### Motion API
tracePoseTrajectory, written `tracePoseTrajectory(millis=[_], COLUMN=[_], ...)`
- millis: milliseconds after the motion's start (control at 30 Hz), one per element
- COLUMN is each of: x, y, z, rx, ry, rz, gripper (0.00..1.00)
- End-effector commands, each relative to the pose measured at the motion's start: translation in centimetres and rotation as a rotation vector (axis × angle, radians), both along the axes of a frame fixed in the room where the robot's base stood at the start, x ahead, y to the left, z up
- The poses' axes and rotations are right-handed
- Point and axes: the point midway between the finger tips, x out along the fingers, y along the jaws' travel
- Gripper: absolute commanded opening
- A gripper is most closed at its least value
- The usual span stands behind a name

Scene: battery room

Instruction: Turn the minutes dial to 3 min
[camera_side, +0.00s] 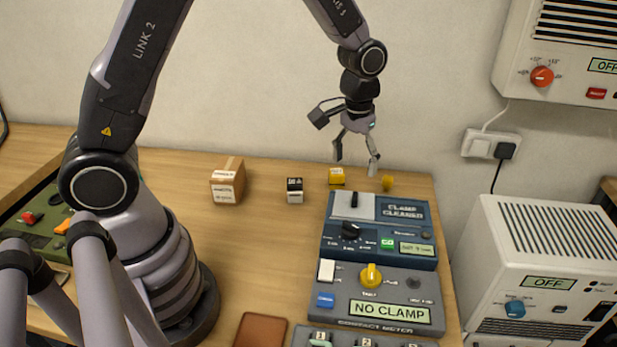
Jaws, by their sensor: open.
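The black dial (350,231) sits on the blue clamp cleaner (375,212), left of a green button (387,243). Small white marks ring it; they are too small to read surely, and so is its exact setting. A small pale display (416,248) at the cleaner's right front carries text I cannot read for certain. My gripper (355,165) hangs above and behind the cleaner, fingers pointing down and spread apart. It is empty and clear of the dial.
A grey contact meter (322,302) reading "NO CLAMP", with a yellow knob (371,275), stands in front of the cleaner. Yellow blocks (336,176), a black-and-white block (294,190) and a cardboard box (227,181) stand behind and left. A brown pad (261,330) lies in front.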

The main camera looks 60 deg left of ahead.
Motion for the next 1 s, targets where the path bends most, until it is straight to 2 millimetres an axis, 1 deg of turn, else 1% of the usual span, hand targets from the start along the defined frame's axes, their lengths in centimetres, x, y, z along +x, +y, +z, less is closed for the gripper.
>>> tracePoseTrajectory(millis=[33,267,367,600,733,800,900,1000], x=[0.2,0.4,0.3,0.3,0.3,0.4,0.4,0.4], y=[-0.3,-0.5,-0.4,-0.4,-0.4,-0.4,-0.4,-0.4], z=[-1.0,-3.4,-5.2,-10.6,-13.0,-14.0,-15.0,-15.6], rx=[0.003,0.004,0.006,0.006,0.006,0.006,0.006,0.005], ry=[0.014,0.026,0.028,0.029,0.027,0.027,0.024,0.023], rz=[0.004,0.013,0.012,0.012,0.012,0.012,0.012,0.012], gripper=[0.7,0.7,0.7,0.7,0.7,0.7,0.7,0.7])
